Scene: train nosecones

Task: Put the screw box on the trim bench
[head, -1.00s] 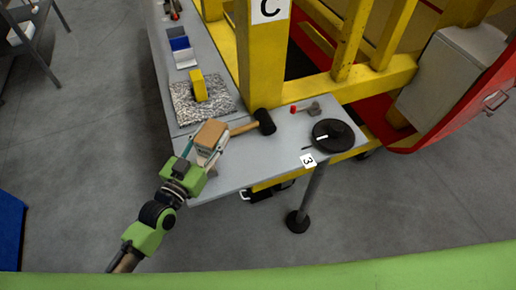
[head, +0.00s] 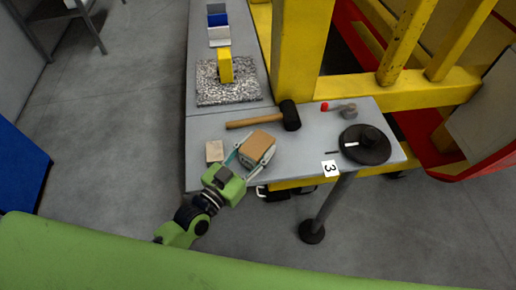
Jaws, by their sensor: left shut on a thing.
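A brown cardboard box with pale sides, which I take to be the screw box (head: 258,146), is between the fingers of my left gripper (head: 254,156). The gripper is shut on it, reaching in from the lower left. The box is over the front part of the grey bench (head: 205,182), which I take to be the trim bench. I cannot tell whether the box touches the top or hangs just above it. My right gripper is not in view.
A small tan block (head: 214,151) lies left of the box. A mallet (head: 290,115) lies behind it. A black disc (head: 365,144) and a small red-tipped tool (head: 340,108) are to the right. A yellow block stands on a speckled mat (head: 205,92). Yellow frame posts (head: 300,50) rise behind.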

